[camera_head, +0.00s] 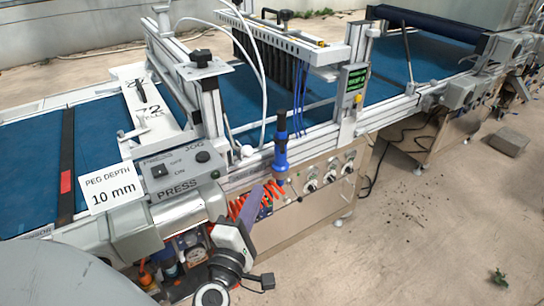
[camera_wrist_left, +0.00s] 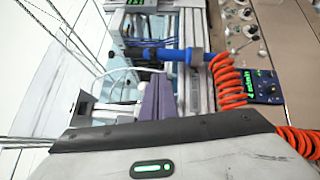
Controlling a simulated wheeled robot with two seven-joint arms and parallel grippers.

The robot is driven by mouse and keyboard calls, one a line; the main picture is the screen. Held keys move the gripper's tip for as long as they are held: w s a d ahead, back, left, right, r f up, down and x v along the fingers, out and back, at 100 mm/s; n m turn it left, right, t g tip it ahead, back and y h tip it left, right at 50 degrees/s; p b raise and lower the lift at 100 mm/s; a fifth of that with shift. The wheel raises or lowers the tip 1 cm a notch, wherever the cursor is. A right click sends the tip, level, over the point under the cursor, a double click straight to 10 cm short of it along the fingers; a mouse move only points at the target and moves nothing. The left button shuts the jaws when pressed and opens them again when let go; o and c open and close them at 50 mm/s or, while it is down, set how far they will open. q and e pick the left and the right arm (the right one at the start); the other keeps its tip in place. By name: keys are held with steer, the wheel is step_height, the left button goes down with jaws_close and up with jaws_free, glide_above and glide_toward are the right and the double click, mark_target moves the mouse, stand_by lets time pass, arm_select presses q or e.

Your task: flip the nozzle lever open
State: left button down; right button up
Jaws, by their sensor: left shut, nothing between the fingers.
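A blue nozzle (camera_head: 281,150) with a dark upper end stands upright at the front rail of the seeder. It lies sideways in the left wrist view (camera_wrist_left: 180,55), joined near an orange coiled hose (camera_wrist_left: 228,82). I cannot clearly make out a separate lever on it. My left gripper (camera_head: 261,196) has purple fingers and is shut and empty, just below and left of the nozzle, in front of the coiled hose. In the left wrist view, its fingers (camera_wrist_left: 160,88) point toward the nozzle and appear apart from it. My right gripper is not in view.
A press switch box (camera_head: 180,170) and a "PEG DEPTH 10 mm" sign (camera_head: 110,190) are at left. A panel with several knobs (camera_head: 330,177) is right of the nozzle. A green-lit display (camera_head: 355,80) stands above the rail. Concrete floor at right is mostly clear.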

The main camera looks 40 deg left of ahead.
mark_target(282, 147)
arm_select(q)
steer(key=a+n, duration=0.1)
steer(key=a+n+y, duration=0.1)
steer(key=shift+s+a+r+n+g, duration=0.1)
steer(key=shift+a+r+n+g, duration=0.1)
steer(key=shift+n+g, duration=0.2)
steer(key=w+r+p, duration=0.2)
steer(key=w, duration=0.9)
steer(key=shift+w+a, duration=0.2)
steer(key=shift+a, duration=0.25)
steer(key=shift+w+y, duration=0.1)
steer(key=shift+y, duration=0.3)
